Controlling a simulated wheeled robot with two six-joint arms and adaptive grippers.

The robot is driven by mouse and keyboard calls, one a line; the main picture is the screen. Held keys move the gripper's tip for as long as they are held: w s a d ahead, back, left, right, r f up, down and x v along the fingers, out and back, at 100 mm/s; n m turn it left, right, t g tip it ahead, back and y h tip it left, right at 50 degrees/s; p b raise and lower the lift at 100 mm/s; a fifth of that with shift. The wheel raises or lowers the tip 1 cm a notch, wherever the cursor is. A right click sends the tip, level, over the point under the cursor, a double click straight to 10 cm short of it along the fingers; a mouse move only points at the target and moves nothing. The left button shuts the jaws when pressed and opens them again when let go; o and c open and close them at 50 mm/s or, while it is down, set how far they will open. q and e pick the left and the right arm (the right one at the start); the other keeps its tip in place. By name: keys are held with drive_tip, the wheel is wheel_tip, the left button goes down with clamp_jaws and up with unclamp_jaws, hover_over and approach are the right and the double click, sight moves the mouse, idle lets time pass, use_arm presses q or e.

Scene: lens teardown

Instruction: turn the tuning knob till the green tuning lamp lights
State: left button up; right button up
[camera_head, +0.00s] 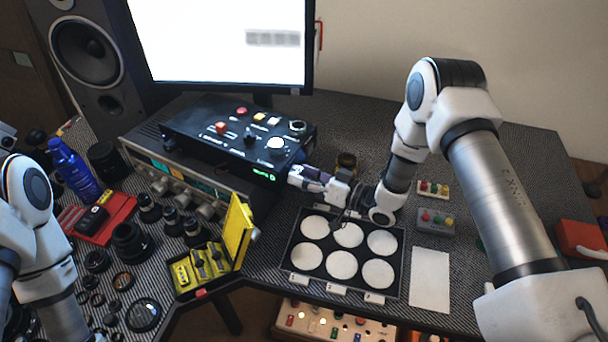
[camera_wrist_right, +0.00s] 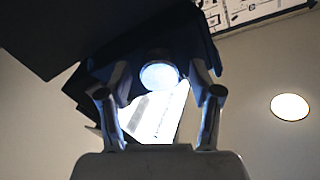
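A black control box (camera_head: 225,140) with several buttons and knobs on top sits on the desk's rear shelf unit, below the monitor. A white-topped knob (camera_head: 276,143) stands near its right end. Small green lit marks (camera_head: 263,176) show on its front face; I cannot tell whether they are the tuning lamp. My right gripper (camera_head: 297,176) is at the box's right front corner, pointing left. In the right wrist view its fingers (camera_wrist_right: 158,75) are spread, with a pale round disc (camera_wrist_right: 160,78) between them and gaps beside it. I cannot tell which knob is the tuning knob. My left gripper is out of view.
A tray with several white discs (camera_head: 328,232) lies just in front of my right gripper. A yellow open case (camera_head: 237,232), small lens parts and a blue bottle (camera_head: 75,168) crowd the left. A white sheet (camera_head: 430,280) lies to the right. A speaker (camera_head: 90,55) stands at the back left.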

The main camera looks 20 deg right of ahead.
drive_tip(key=v, duration=1.2)
drive_tip(key=shift+a, duration=0.1)
drive_tip(key=shift+s, duration=0.1)
